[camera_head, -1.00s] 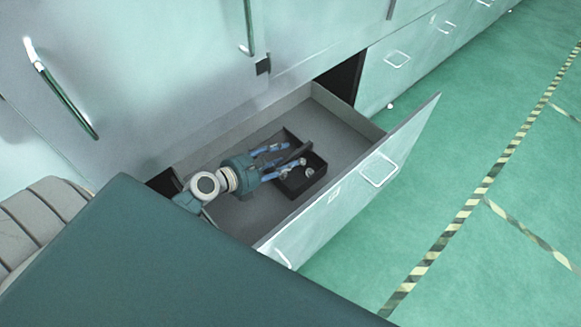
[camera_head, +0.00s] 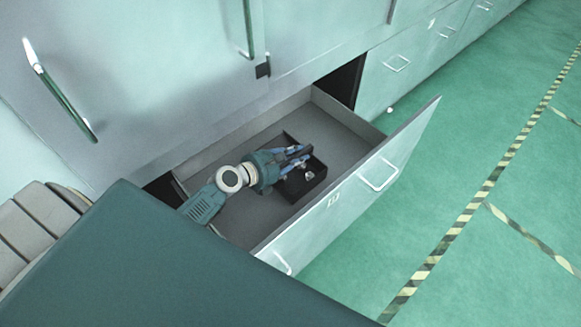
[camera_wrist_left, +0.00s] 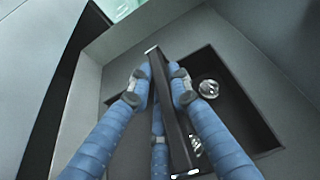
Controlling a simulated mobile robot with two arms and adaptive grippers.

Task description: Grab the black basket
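The black basket (camera_head: 313,188) sits inside the pulled-out grey drawer (camera_head: 352,140). It is a low open box with a long black bar standing over it like a handle. My left gripper (camera_head: 298,157) is down in the drawer at this bar. In the left wrist view, its blue fingers (camera_wrist_left: 160,82) lie on both sides of the black basket's bar (camera_wrist_left: 172,110), with the tips very near or touching it. Firm contact cannot be made out. Small shiny round things (camera_wrist_left: 208,89) lie in the basket. My right gripper is not in view.
The drawer's front panel (camera_head: 350,195) with its handle stands to the right of the basket. Drawer walls surround the gripper closely. Pale cabinets (camera_head: 150,80) rise behind. The green floor (camera_head: 480,120) at the right is mostly clear, with striped tape.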

